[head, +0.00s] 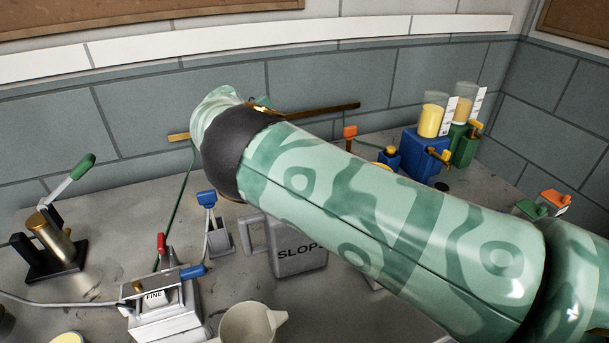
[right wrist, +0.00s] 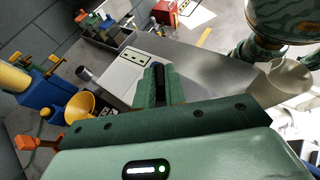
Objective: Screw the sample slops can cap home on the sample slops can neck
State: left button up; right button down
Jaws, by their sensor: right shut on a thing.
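The grey slops can (head: 300,262), lettered SLOPS, stands upright on the bench in the head view. My right arm crosses in front of it and hides its top and neck. My right gripper is hidden behind that arm in the head view. In the right wrist view its green fingers (right wrist: 157,84) are close together, shut on a small dark thing that I take to be the cap. The cap is mostly hidden, and I cannot tell how it sits on the neck. My left gripper is in neither view.
A beige jug (head: 252,325) stands in front of the can. A white box marked FINE (head: 160,305) and a brass cylinder on a black stand (head: 50,240) are at the left. A blue holder (head: 425,152) and a green one (head: 464,146) with filled glasses stand at the back right.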

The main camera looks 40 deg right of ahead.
jog(key=c, duration=1.4)
grip_release()
jog(key=shift+a, duration=0.1)
jog(key=shift+r+b, duration=0.7)
jog(key=shift+b, duration=0.05)
jog(key=shift+r, duration=0.65)
